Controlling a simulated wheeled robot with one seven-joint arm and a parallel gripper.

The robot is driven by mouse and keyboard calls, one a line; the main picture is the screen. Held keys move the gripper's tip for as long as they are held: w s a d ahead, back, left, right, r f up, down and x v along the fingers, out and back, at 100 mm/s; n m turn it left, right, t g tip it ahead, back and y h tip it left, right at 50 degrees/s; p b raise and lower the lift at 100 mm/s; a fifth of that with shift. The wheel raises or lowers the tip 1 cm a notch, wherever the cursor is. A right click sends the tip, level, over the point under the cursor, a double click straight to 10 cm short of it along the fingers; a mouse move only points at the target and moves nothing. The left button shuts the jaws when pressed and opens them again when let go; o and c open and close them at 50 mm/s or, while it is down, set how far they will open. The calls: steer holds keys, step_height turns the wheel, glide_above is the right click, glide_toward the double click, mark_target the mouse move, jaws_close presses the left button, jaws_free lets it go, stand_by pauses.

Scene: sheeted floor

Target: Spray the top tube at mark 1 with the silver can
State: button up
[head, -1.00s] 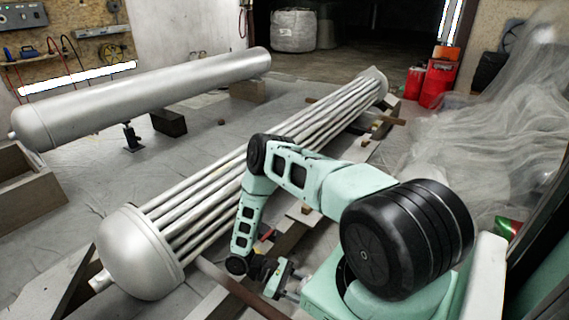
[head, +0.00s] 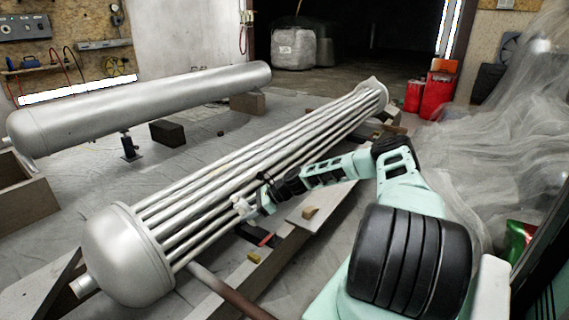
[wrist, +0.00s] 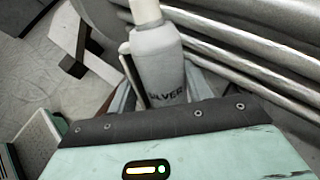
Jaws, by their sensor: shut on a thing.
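The silver can (wrist: 160,65) is pale grey, with part of a dark label reading "LVER" visible in the wrist view. My gripper (head: 251,204) is shut on the can. In the head view the can (head: 240,207) is a small pale shape at the gripper's end, close to the near side of the tube bundle. The bundle's long metal tubes (head: 215,180) run from a domed end cap to a far end plate. The tubes also pass behind the can in the wrist view (wrist: 230,50). I cannot make out mark 1 or whether the can touches a tube.
The silver domed cap (head: 125,255) closes the bundle's near end. Wooden beams (head: 275,262) and a brown pipe (head: 230,292) lie under and beside it. A large grey cylinder (head: 140,105) rests behind on supports. Red canisters (head: 437,93) and plastic sheeting (head: 490,130) are at the right.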

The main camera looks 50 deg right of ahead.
steer(key=w+d+r+m+t+h+b, duration=0.15)
steer(key=d+r+m+h, duration=0.35)
steer(key=d, duration=0.6)
steer(key=w+d+r+m+t+h+b, duration=0.1)
steer(key=d+r+m+h+b, duration=0.15)
steer(key=d+r, duration=0.7)
steer(key=w+d+f+b, duration=0.2)
steer(key=w+f+b, duration=0.1)
steer(key=f, duration=0.2)
steer(key=s+a+p, duration=0.1)
steer(key=a+p, duration=0.7)
steer(key=a, duration=1.4)
steer(key=shift+s+a+m, duration=0.25)
steer(key=shift+m, duration=0.2)
